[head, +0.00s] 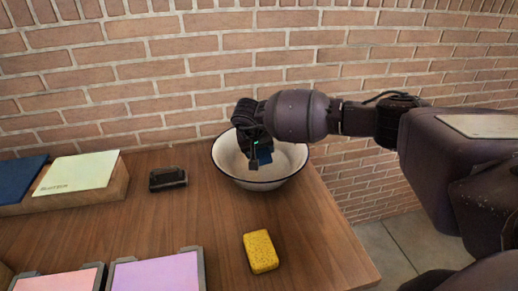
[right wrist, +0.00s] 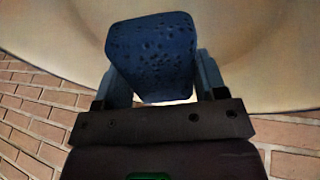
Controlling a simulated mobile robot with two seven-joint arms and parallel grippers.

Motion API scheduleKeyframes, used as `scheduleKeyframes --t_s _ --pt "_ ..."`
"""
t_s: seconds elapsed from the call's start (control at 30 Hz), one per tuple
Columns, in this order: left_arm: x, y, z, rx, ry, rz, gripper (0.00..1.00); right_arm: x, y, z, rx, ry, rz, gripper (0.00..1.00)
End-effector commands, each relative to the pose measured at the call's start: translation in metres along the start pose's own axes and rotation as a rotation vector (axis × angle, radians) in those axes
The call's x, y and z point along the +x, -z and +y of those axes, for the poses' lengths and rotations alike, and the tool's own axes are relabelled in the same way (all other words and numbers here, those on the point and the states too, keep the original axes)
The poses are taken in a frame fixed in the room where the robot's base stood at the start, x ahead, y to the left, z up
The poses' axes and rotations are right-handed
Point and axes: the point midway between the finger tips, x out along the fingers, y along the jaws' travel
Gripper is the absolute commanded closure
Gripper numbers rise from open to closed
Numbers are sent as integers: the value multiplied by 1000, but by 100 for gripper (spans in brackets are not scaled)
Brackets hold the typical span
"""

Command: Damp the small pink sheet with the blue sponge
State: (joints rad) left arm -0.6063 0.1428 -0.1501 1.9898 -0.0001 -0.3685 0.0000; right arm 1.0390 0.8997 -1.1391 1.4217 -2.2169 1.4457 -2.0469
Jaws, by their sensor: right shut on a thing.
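The blue sponge (right wrist: 152,58) is between the two fingers of my right gripper (right wrist: 158,85), which is shut on it. In the head view the right gripper (head: 257,160) holds the sponge (head: 265,155) over the white bowl (head: 228,167), inside its rim as seen from above. Whether the sponge touches the bowl or any water cannot be told. Two sheets in dark frames lie at the front edge: a smaller-looking pink one (head: 62,282) at left and a pink-lilac one (head: 158,274) beside it, both cut off. My left gripper is not in view.
A yellow sponge (head: 261,251) lies in front of the bowl. A dark block with a handle (head: 168,179) lies left of the bowl. A wooden stand (head: 112,188) at far left bears a pale sheet (head: 76,172) and a blue one (head: 20,176). A brick wall (head: 150,75) stands behind.

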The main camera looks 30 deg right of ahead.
Motion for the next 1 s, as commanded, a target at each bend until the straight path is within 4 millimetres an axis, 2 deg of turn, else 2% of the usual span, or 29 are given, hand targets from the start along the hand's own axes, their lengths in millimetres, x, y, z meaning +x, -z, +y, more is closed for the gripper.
scheduleKeyframes --t_s 0.37,1.0 --pt "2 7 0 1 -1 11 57 -3 1 1 0 0 0 54" --pt "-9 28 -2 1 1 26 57 -41 14 11 0 0 2 54"
